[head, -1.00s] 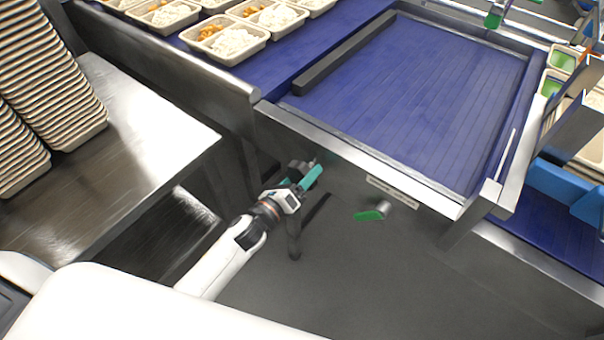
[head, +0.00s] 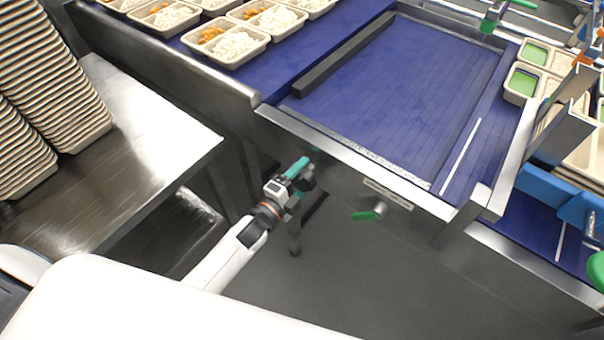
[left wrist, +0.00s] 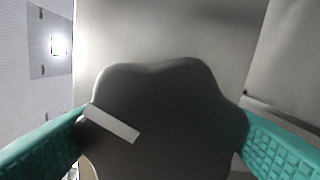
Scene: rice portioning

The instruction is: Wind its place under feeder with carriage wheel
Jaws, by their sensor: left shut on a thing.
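The carriage wheel (left wrist: 165,115) is a dark, lobed hand wheel with a pale stripe at its upper left in the left wrist view. My left gripper (head: 301,174) is shut on its rim, with a teal finger at either side. In the head view the gripper is at the front face of the metal frame, and the wheel is mostly hidden there. The carriage (head: 520,135) appears as the metal-edged section at the right, beside trays with green compartments (head: 523,82). I cannot clearly make out the feeder. My right gripper is out of view.
Filled rice trays (head: 228,42) stand on the blue belt (head: 300,60) at the upper left. A stack of empty trays (head: 60,110) is on the steel table (head: 150,130). A green-handled lever (head: 368,215) sticks out right of my gripper. The floor below is clear.

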